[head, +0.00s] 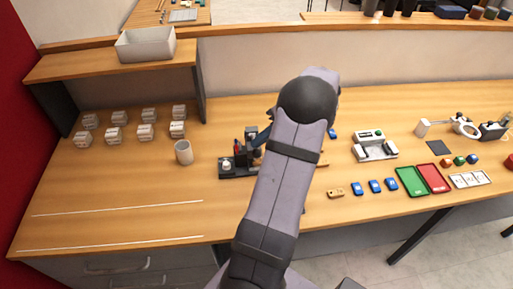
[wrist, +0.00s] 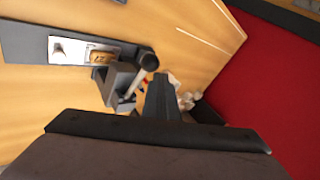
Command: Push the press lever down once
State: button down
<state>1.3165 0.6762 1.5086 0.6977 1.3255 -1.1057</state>
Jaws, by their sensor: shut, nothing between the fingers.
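The press (head: 240,163) stands on a dark base left of my arm in the head view, partly hidden by the arm. In the wrist view its grey body (wrist: 118,82) shows, with a metal lever (wrist: 134,86) slanting up to a black round knob (wrist: 147,60). A small wooden tag (wrist: 102,57) with dark marks lies on the pale plate beside the press body. My gripper (wrist: 162,82) is shut and empty, just right of the knob in the wrist view; I cannot tell whether they touch. In the head view my arm hides the gripper's fingertips.
A beige cup (head: 183,152) stands left of the press, with several small white boxes (head: 146,131) farther left. Right of my arm are a white device (head: 375,146), blue tags (head: 375,186), a green tray (head: 410,181) and a red tray (head: 433,178). The front left table is clear.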

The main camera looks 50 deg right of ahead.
jog(key=shift+s+a+f+b, duration=0.15)
jog(key=shift+f+b, duration=0.5)
jog(key=shift+f, duration=0.15)
dwell(0.7)
jog(key=shift+r, duration=0.15)
dwell(0.5)
jog(key=shift+w+d+r+p, duration=0.15)
jog(key=shift+r+p, duration=0.4)
jog(key=shift+r, duration=0.2)
jog(key=shift+w+d+r+p, duration=0.15)
jog(key=shift+r+p, duration=0.35)
jog(key=shift+r, duration=0.25)
jog(key=r+p, duration=0.2)
jog(key=r, duration=0.1)
jog(key=w+d+r+p, duration=0.1)
jog(key=shift+r, duration=0.4)
dwell(0.4)
